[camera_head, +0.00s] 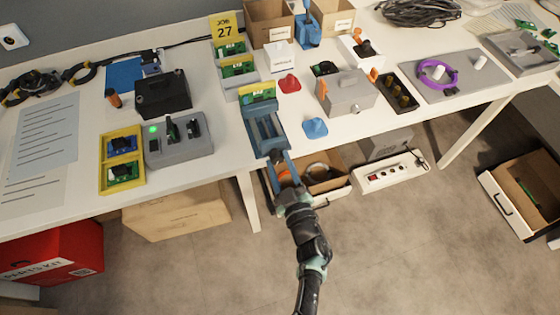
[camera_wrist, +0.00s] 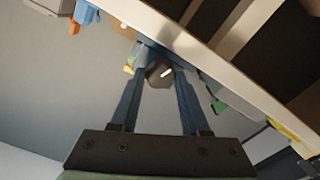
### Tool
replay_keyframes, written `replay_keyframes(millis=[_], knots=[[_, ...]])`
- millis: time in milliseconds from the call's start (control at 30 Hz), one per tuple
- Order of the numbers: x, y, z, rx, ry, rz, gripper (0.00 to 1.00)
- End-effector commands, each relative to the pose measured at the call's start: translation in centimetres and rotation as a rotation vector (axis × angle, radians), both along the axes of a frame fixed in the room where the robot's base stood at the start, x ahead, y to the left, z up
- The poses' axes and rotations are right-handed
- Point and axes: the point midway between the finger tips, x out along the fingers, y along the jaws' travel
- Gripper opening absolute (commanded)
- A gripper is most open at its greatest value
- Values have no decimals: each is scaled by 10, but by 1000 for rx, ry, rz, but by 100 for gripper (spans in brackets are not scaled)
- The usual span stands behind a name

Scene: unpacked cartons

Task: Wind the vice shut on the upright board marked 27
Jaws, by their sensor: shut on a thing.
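The blue vice (camera_head: 266,125) stands at the front edge of the white table, its screw end facing me. An upright green board with a yellow top (camera_head: 257,92) stands at its far end; I cannot read a number on it or tell how tightly the jaws meet it. A yellow card reading JOB 27 (camera_head: 225,27) stands farther back. My gripper (camera_head: 276,160) reaches up to the vice's near end at the table edge. In the wrist view, my gripper (camera_wrist: 160,65) is shut on the dark vice knob (camera_wrist: 159,74), which sits between the blue fingers.
A blue cone-like piece (camera_head: 315,127) and a grey box with orange parts (camera_head: 347,92) stand right of the vice. A grey unit with a green light (camera_head: 180,145) stands left.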

Motion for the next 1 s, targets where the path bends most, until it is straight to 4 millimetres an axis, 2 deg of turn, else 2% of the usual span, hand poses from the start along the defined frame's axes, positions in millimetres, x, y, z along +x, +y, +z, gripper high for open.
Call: replay_keyframes(millis=[600, 1000], knots=[[0, -1, 1, 550, 180, -2, 0], [0, -2, 0, 801, 262, -1, 0]])
